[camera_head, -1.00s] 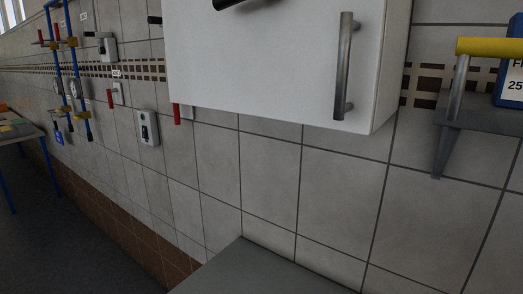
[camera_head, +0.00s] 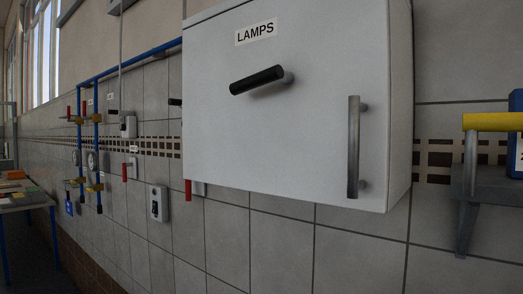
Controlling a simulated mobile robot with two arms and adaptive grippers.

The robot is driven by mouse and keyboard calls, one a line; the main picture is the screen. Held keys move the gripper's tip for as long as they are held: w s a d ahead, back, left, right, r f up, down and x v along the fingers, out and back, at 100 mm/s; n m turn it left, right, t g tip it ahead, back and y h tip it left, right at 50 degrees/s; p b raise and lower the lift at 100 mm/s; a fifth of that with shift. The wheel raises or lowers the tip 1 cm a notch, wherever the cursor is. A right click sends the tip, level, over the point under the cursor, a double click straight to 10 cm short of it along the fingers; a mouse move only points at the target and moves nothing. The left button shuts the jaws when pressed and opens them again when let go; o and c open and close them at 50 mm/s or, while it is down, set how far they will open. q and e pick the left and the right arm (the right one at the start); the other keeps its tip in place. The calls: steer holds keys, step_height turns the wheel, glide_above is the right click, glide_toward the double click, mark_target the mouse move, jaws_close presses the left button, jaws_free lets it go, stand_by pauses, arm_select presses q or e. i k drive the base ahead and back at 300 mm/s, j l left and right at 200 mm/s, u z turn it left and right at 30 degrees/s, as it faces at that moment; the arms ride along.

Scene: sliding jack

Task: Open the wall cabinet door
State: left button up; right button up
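The white wall cabinet (camera_head: 310,130) hangs on the tiled wall in the head view, and its door looks closed. A label reading LAMPS (camera_head: 256,34) is near the top of its front. A vertical grey metal handle (camera_head: 353,148) is at the lower right of the door. A black lever handle (camera_head: 257,80) sticks out from the front, left of the middle, slightly tilted. Neither of my grippers shows in this view.
A grey wall shelf (camera_head: 487,185) with a yellow-topped object (camera_head: 492,122) and a blue container (camera_head: 515,140) is to the right. Blue pipes with valves (camera_head: 97,150) and switch boxes (camera_head: 158,203) line the left wall. A table (camera_head: 22,198) stands far left.

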mark_target(322, 136)
steer(key=k+j+z, duration=0.3)
steer(key=j, duration=0.2)
steer(key=k+j+z, duration=0.35)
steer(key=j, duration=0.15)
